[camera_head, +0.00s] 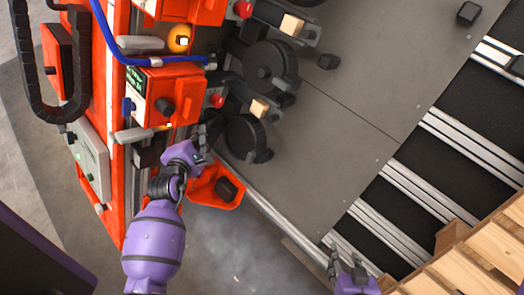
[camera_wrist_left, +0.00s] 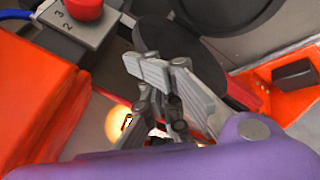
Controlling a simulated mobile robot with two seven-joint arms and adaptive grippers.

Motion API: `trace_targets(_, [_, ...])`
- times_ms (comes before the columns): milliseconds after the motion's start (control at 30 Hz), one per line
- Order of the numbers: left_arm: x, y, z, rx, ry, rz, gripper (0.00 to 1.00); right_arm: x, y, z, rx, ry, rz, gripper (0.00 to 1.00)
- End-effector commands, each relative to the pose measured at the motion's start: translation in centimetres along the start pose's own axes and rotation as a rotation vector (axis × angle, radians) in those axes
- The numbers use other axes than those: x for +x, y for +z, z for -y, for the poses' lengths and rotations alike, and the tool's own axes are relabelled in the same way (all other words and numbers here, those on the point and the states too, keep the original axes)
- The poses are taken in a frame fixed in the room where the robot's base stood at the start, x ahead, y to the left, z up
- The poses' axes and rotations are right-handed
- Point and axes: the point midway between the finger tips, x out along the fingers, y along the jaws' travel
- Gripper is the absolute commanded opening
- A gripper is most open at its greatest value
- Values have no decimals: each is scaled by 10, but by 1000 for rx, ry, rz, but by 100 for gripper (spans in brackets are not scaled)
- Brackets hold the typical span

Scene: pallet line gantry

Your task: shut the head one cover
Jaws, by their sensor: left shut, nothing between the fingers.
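An orange cover (camera_head: 206,191) with a black block-shaped handle (camera_head: 229,188) hangs swung out below the lower printing head of the orange machine. In the left wrist view the orange cover (camera_wrist_left: 292,113) and its black handle (camera_wrist_left: 294,73) are at the right. My left gripper (camera_head: 203,133) is by the lower head, just above the cover in the picture. In the left wrist view its fingers (camera_wrist_left: 160,68) are together and empty, with the cover beyond them to the right. My right gripper (camera_head: 346,259) is at the bottom edge, fingers apart, far from the cover.
The lower head's black roller (camera_head: 244,138) and a red button (camera_head: 216,101) are close to my left gripper. A blue cable (camera_head: 118,52) runs above. A grey plate (camera_head: 372,75), conveyor rails (camera_head: 408,185) and a wooden pallet (camera_head: 478,262) lie to the right.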

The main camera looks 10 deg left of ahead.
Motion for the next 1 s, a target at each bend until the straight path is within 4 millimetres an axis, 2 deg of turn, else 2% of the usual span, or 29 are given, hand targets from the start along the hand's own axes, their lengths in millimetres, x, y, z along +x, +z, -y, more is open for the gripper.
trace_targets(400, [-8,13,13,-2,0,0,0,-1,-9,0,0,0,-14,40])
trace_targets(767, [-9,14,15,-1,-1,0,0,-1,-9,0,0,0,-14,40])
trace_targets(1000, [-10,21,22,-1,-2,0,0,-2,-10,0,0,0,-16,40])
